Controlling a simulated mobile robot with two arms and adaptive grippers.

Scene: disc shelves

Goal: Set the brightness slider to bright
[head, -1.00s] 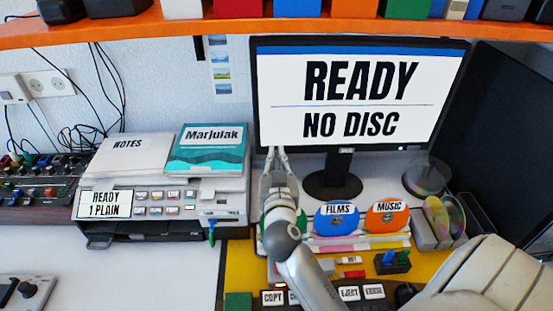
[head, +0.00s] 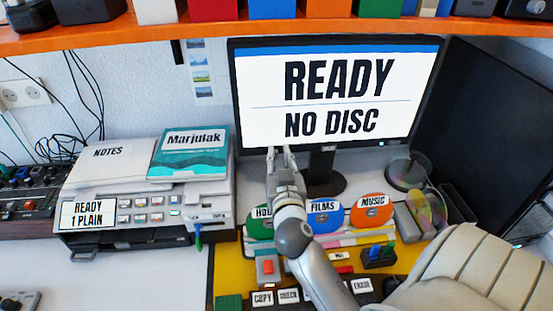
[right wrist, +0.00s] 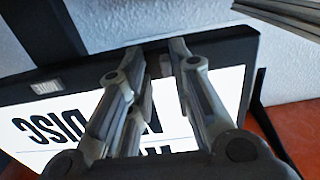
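I cannot make out a marked brightness slider in either view. The black monitor (head: 334,95) shows READY and NO DISC. My right gripper (head: 279,150) is in front of the monitor's lower edge, left of its stand. Its fingertips are apart, with nothing clearly held. In the right wrist view the monitor's screen (right wrist: 40,125) appears upside down behind the two fingers (right wrist: 158,50), which are near the dark lower bezel. I cannot tell whether they touch it. My left gripper is not in view.
Below the monitor are discs marked FILMS (head: 325,212) and MUSIC (head: 371,210), and a grey box with a red button (head: 268,268). A printer-like machine (head: 150,212) stands left. An orange shelf (head: 300,27) spans the top.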

